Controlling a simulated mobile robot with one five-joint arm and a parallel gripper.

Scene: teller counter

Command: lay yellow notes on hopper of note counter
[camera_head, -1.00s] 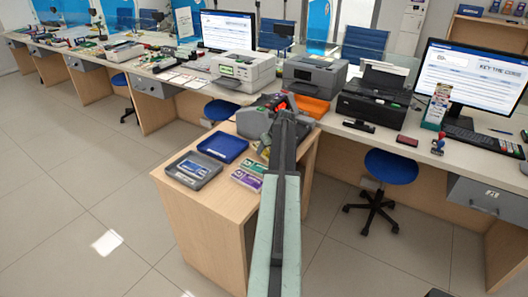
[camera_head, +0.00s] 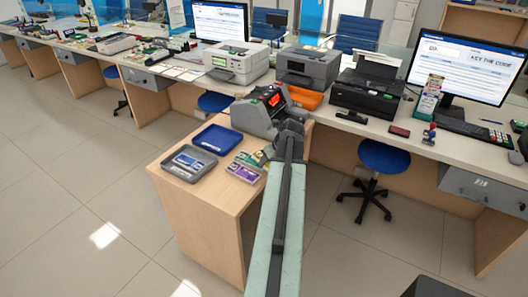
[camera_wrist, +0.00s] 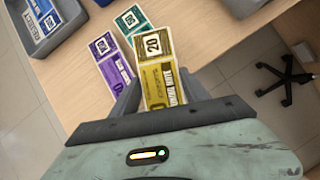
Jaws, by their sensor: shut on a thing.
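The yellow notes (camera_wrist: 160,68), marked 20, are a flat bundle held in my gripper (camera_wrist: 148,92), which is shut on them in the wrist view. They stick out beyond the fingers, and I cannot make them out clearly in the head view. The grey note counter (camera_head: 262,114), with a red lit display, stands at the far end of the wooden side desk. My gripper also shows in the head view (camera_head: 290,127), at the right of the counter and in front of it. Its fingertips are hidden there, and I cannot tell how high it is above the desk.
Purple notes (camera_wrist: 112,62) and green notes (camera_wrist: 131,20) lie on the desk (camera_head: 178,205). A grey tray (camera_head: 203,178) with blue notes and an empty-looking blue tray (camera_head: 232,151) are left of them. An orange tray (camera_head: 305,98) and printers stand behind the counter.

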